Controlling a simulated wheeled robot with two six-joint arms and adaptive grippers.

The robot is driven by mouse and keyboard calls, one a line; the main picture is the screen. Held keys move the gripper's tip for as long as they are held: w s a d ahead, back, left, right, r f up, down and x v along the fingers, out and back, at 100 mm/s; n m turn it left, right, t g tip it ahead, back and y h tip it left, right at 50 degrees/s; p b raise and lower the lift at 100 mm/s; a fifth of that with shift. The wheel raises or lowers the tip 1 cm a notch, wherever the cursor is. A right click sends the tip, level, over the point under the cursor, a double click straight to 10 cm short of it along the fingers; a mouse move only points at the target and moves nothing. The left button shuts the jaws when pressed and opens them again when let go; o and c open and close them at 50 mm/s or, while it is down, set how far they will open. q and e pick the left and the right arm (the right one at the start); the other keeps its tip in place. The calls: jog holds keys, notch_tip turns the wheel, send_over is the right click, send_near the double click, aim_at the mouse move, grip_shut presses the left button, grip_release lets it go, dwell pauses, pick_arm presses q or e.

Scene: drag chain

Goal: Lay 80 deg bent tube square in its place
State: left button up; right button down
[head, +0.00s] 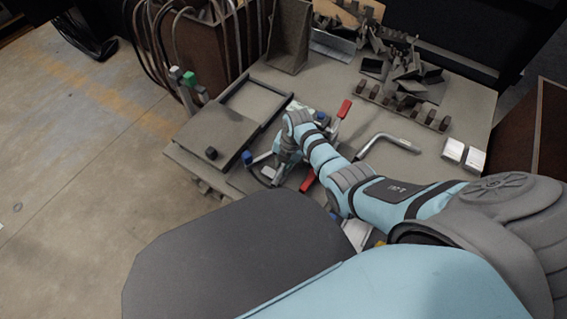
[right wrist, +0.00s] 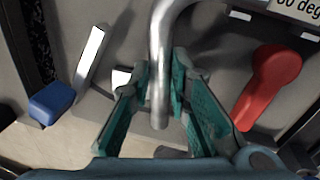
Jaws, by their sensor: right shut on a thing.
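My right gripper (head: 275,172) is over the front part of the table, among red-handled clamps. In the right wrist view, its two teal fingers (right wrist: 161,105) are shut on a shiny bent metal tube (right wrist: 160,62), one on each side. The tube's straight leg runs down between the fingers and its bend curves right at the top edge. In the head view my gripper and arm mostly hide this tube. A white label (right wrist: 297,8) ending in "0 deg" is cut off at the top right; its first digit is unclear. My left gripper is not in view.
Red clamp handles (head: 344,108) (right wrist: 268,75) and a blue-tipped lever (right wrist: 52,103) stand close around the gripper. Another bent tube (head: 392,139) lies right of my arm.

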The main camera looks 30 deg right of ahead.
jog(key=c, duration=1.4)
grip_release()
jog(key=shift+c, duration=0.2)
notch_tip(320, 180, up, 12)
jog(key=s+d, duration=0.1)
jog(key=shift+s+d, duration=0.15)
jog(key=shift+s, duration=0.1)
